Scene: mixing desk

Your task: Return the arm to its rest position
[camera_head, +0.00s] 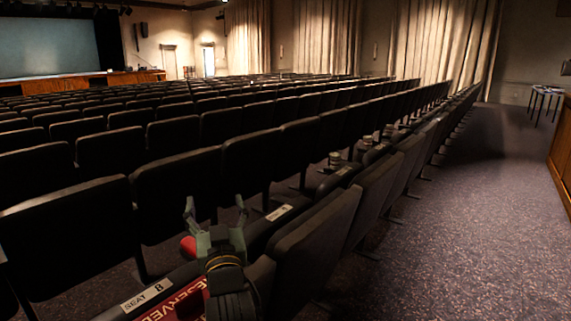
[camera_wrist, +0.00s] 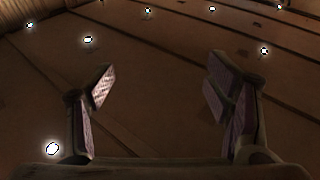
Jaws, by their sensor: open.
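My gripper (camera_head: 214,208) stands at the lower middle of the head view, over the near row of seats. Its two fingers point up and are spread apart with nothing between them. In the wrist view my gripper (camera_wrist: 160,85) also shows both fingers wide apart and empty. Behind them is a brown panelled surface with several bright lights, which looks like the ceiling (camera_wrist: 150,50). My arm below the gripper covers part of a red RESERVED sign (camera_head: 172,305).
Rows of dark seats (camera_head: 175,140) fill the left and middle. A red object (camera_head: 188,247) sits just left of my gripper, partly hidden. Small jar-like items (camera_head: 334,160) stand along the seats. The carpeted aisle (camera_head: 460,215) at right is clear, with a table (camera_head: 545,90) farther back.

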